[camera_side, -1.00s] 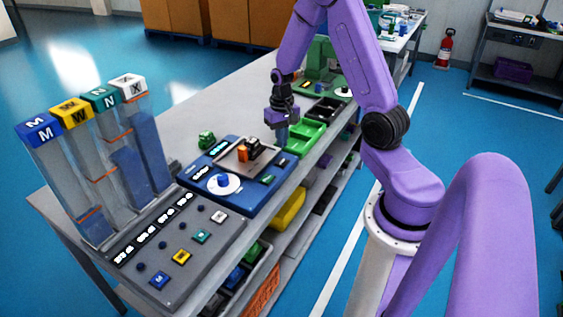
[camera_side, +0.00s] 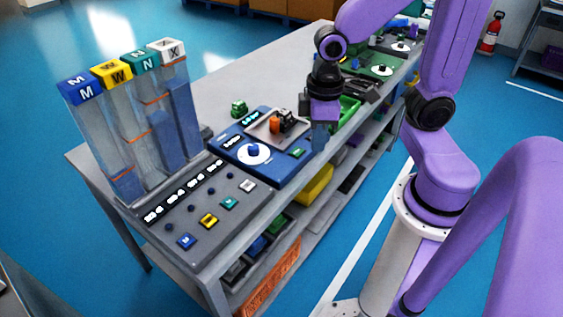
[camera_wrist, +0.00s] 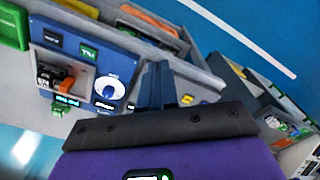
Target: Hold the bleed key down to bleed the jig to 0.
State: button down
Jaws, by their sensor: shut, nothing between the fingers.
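The blue jig unit (camera_side: 235,150) sits on the bench with a white dial with a blue knob (camera_side: 253,151), lit displays and a tray holding an orange-and-dark part (camera_side: 284,124). A green key (camera_side: 297,153) shows on its front right; it also shows in the wrist view (camera_wrist: 88,52), next to a darker key (camera_wrist: 53,37). The key labels are too small to read, so I cannot tell which is the bleed key. My gripper (camera_side: 321,138) is shut and empty, pointing down by the unit's right end and hiding part of it. Its fingers show in the wrist view (camera_wrist: 155,85).
A grey panel (camera_side: 180,215) with colored M, W, N, X keys lies left of the jig. Clear columns (camera_side: 130,135) with lettered caps stand behind it. A small green object (camera_side: 239,108) sits behind the jig. A green bin (camera_side: 347,110) is right of my gripper.

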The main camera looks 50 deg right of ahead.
jog(key=s+a+r+n, duration=0.1)
jog(key=s+r+n, duration=0.1)
jog(key=s+n, duration=0.3)
jog(key=s, duration=0.4)
jog(key=shift+r, duration=0.15)
dwell(2.2)
